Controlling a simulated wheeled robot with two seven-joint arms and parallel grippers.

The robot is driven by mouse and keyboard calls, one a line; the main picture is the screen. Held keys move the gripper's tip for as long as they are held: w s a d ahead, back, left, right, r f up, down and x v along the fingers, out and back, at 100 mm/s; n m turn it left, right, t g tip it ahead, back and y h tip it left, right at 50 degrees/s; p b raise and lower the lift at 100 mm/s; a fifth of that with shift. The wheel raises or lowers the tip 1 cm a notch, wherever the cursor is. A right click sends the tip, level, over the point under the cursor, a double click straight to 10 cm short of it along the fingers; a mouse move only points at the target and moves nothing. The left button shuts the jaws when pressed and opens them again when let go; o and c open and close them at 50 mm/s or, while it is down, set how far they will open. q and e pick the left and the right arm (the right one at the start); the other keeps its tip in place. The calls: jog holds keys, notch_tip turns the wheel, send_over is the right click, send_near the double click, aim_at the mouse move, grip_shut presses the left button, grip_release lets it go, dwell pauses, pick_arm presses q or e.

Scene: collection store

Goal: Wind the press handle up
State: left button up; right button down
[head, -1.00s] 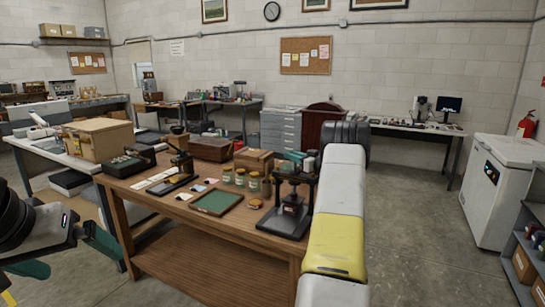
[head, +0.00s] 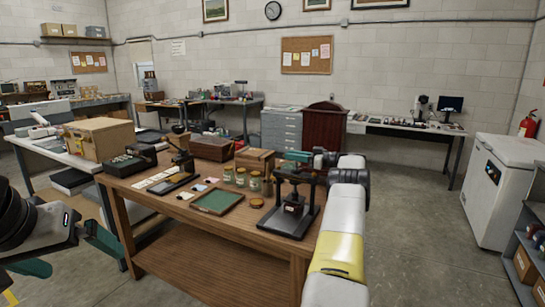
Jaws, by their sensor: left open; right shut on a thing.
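The small black press (head: 290,222) stands upright on the front right corner of the wooden table, with two columns on a flat base. My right gripper (head: 296,157) is at the top of the press, shut on the press handle, which its teal fingers mostly hide. A dark block sits between the columns; its exact height above the base is hard to tell. My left gripper (head: 84,262) is open and empty at the lower left, in front of the table and far from the press.
On the wooden table (head: 215,225) are a green tray (head: 217,202), several jars (head: 241,178), a second small press (head: 181,160) and wooden boxes (head: 255,160). A white chest freezer (head: 500,190) stands right; the floor between is clear.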

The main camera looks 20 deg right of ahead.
jog(key=shift+r, duration=0.15)
dwell(0.5)
jog(key=c, duration=1.3)
grip_release()
jog(key=shift+w+a, duration=0.1)
jog(key=shift+o, duration=0.2)
jog(key=v, duration=0.8)
jog(key=shift+w, duration=0.1)
